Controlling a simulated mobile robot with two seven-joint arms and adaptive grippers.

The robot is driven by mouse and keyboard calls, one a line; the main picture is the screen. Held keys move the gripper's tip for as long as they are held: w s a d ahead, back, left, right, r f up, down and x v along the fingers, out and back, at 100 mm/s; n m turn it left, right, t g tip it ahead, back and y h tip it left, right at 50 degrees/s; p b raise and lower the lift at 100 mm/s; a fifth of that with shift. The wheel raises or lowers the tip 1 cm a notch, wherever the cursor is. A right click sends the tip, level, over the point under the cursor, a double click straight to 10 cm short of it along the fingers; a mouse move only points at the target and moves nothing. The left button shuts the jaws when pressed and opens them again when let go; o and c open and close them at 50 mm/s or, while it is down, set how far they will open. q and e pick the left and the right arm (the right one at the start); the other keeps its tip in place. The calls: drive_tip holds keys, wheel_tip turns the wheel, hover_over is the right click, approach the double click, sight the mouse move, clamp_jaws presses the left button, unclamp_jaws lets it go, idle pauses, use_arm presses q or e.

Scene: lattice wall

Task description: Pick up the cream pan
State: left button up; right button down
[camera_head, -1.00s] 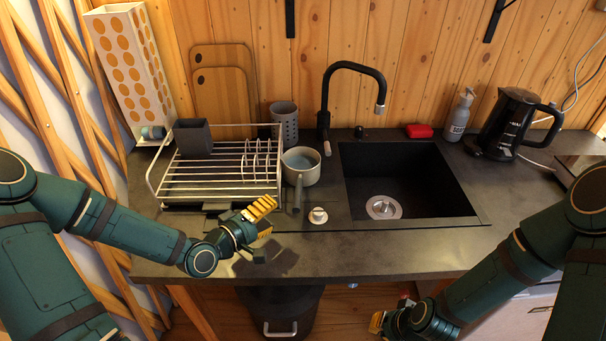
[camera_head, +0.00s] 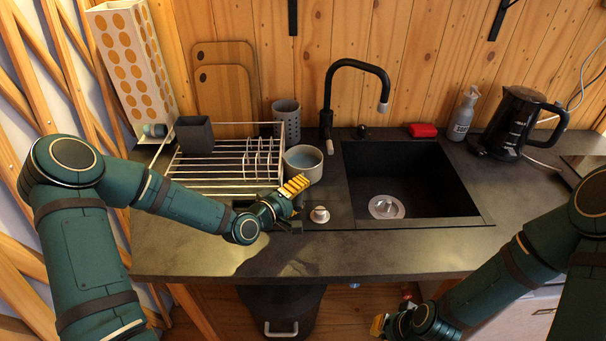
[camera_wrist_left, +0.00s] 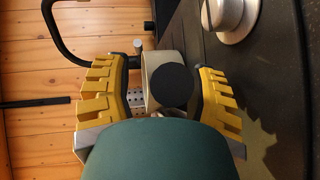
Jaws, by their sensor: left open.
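The cream pan (camera_head: 304,166) stands on the dark counter between the dish rack and the sink. My left gripper (camera_head: 297,186) is at its near side and hides its handle in the head view. In the left wrist view, the pan (camera_wrist_left: 149,72) shows beyond the open yellow fingers, with a dark round shape, apparently the handle's end, between them. I cannot tell whether the fingers touch it. My right gripper (camera_head: 379,324) is low, in front of the counter edge; its jaw opening is unclear.
The wire dish rack (camera_head: 200,187) with a grey cup (camera_head: 194,134) stands left of the pan. A metal knob (camera_head: 319,214) is close to my left gripper. The black sink (camera_head: 410,180) and faucet (camera_head: 357,66) are to the right. The front counter is clear.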

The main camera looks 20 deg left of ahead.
use_arm(q)
clamp_jaws()
drive_tip(key=shift+r, duration=0.1)
idle(0.3)
